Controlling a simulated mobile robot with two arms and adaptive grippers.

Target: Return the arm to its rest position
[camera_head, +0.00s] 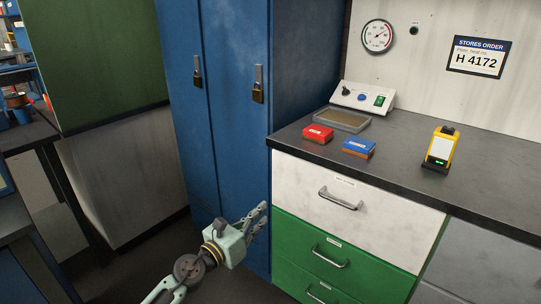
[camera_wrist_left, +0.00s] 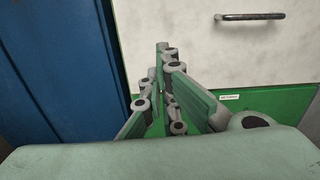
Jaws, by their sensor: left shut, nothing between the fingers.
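My left gripper (camera_head: 262,212) is in front of the blue locker and left of the drawer unit, in the lower middle of the head view. Its fingers are shut with nothing between them. In the left wrist view the fingers (camera_wrist_left: 165,85) point at the drawer fronts, below the white drawer's handle. My right gripper is in neither view.
A drawer unit has a white drawer (camera_head: 335,205) over green drawers (camera_head: 330,256), all looking closed. On its dark counter (camera_head: 400,160) are a red box (camera_head: 318,133), a blue box (camera_head: 358,147), a yellow device (camera_head: 440,150), a tray and a switch box. Padlocks hang on the blue locker (camera_head: 225,110).

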